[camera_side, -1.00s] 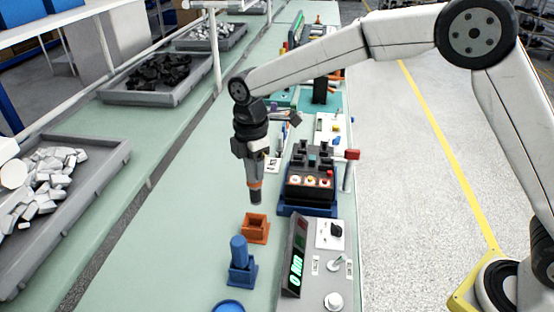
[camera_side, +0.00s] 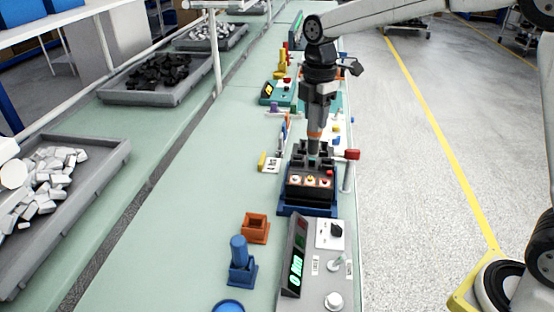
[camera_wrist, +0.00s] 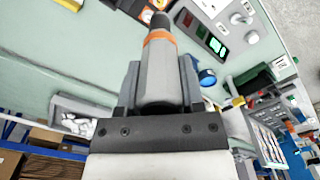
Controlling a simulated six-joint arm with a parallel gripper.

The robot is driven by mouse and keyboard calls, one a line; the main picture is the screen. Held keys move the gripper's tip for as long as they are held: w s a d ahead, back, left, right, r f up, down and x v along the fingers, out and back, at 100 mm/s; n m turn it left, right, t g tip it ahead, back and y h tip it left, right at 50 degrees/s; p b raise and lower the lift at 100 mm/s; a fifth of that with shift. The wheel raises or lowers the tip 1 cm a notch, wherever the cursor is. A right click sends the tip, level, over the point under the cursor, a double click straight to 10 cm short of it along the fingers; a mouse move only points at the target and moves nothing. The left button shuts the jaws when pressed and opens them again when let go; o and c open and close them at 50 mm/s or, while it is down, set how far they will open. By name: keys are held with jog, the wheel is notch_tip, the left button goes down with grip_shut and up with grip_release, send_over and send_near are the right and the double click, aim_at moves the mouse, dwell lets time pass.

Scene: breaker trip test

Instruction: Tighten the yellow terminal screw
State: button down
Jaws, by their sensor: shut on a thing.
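My gripper (camera_side: 318,92) is shut on a grey power screwdriver with an orange band (camera_side: 315,130), held upright, tip down. The driver also shows in the wrist view (camera_wrist: 158,75), between my fingers (camera_wrist: 160,95). The dark breaker block (camera_side: 310,188) sits in a blue base. Its front face has a row of three round terminals, with the yellow terminal screw (camera_side: 311,180) in the middle. The driver tip overlaps the block's black upper posts, behind the front row. I cannot tell whether it touches them.
An empty orange holder (camera_side: 255,229) and a blue tool in a blue stand (camera_side: 240,258) are left of a panel with a green display (camera_side: 296,268). A red-topped lever (camera_side: 352,155) stands right of the block.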

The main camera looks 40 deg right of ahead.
aim_at(313, 144)
jog(key=shift+f, duration=0.1)
dwell(0.3)
jog(key=shift+f, duration=3.1)
jog(key=shift+f, duration=0.85)
dwell(1.6)
jog(key=shift+r, duration=0.1)
dwell(0.6)
jog(key=shift+r, duration=2.9)
